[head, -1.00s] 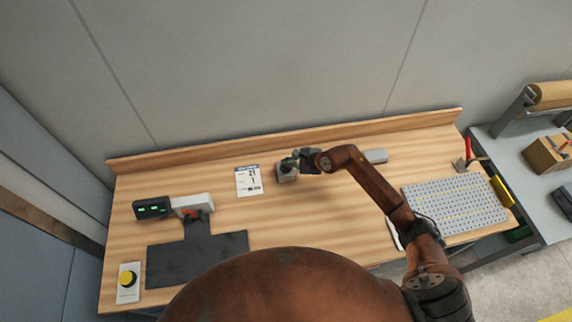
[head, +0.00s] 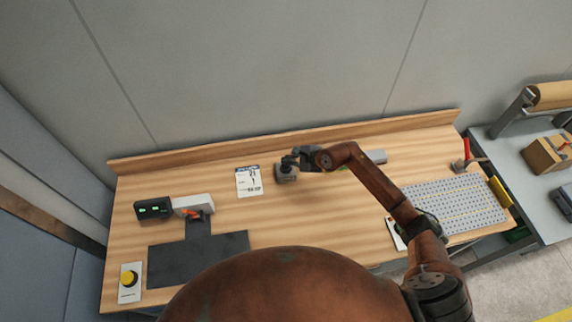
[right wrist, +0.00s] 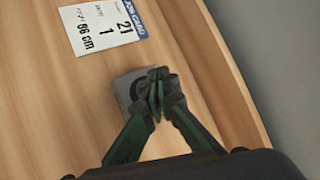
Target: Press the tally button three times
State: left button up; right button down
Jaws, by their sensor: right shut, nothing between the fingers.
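A small grey box-shaped device (head: 286,175), which looks like the tally counter, sits on the wooden bench right of the job card. It also shows in the right wrist view (right wrist: 122,84), with a dark round part on its top partly covered by my fingers. My right gripper (head: 287,162) is shut and empty, with its fingertips right over the device. In the right wrist view the closed fingertips (right wrist: 156,82) overlap its top. I cannot tell whether they touch it. The button itself is mostly hidden. My left gripper is not in view.
A job card (head: 249,181) lies left of the device. A yellow button on a white plate (head: 128,283), a dark display with green digits (head: 153,209) and a dark mat (head: 165,265) are at the left. A perforated plate (head: 455,205) lies at the right.

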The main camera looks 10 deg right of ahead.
aim_at(287, 166)
jog(key=shift+r+p, duration=1.35)
jog(key=shift+r, duration=1.25)
